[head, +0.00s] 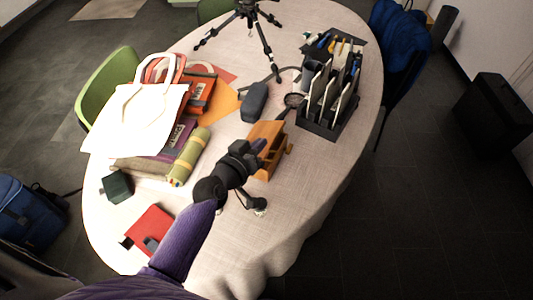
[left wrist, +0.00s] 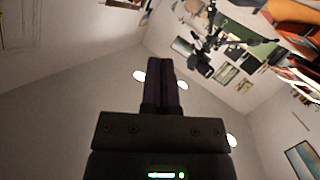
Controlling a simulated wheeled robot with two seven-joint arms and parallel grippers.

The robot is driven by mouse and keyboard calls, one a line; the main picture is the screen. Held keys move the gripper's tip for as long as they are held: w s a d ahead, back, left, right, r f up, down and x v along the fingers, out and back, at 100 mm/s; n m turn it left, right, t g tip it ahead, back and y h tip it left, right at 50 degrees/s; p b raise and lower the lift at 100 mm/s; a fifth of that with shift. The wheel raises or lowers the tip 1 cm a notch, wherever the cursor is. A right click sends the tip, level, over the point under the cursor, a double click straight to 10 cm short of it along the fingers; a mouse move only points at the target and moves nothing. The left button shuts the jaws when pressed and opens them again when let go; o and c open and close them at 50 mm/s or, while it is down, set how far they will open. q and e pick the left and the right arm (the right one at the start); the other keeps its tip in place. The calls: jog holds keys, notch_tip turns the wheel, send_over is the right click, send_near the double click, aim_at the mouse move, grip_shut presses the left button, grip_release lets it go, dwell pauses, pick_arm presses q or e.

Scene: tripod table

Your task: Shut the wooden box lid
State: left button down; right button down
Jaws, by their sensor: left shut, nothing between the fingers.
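The wooden box (head: 267,133) is orange-brown and stands near the middle of the table in the head view. A broad flat wooden face shows towards the back, with smaller wooden parts at its right side. My gripper hides part of it, and I cannot tell how far the lid stands open. My left gripper (head: 259,146) is over the near left side of the box, its fingertips at or just in front of the wood; touching or apart I cannot tell. In the left wrist view its fingers (left wrist: 165,68) are together with nothing between them. My right gripper is not in view.
A black organizer (head: 322,127) stands right of the box, with a dark case (head: 254,101) behind it. Left are a white bag (head: 135,120), books and a yellow-green roll (head: 188,157). A tripod (head: 247,22) stands at the back. The tablecloth (head: 310,185) is clear at front right.

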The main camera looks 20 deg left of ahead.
pick_arm(q)
jog(key=shift+x, duration=1.15)
jog(key=f+b, duration=0.1)
jog(key=d+f+b, duration=0.1)
jog(key=f, duration=0.1)
jog(key=shift+s+d+f, duration=0.2)
jog(key=shift+s+f, duration=0.05)
jog(key=shift+f, duration=0.1)
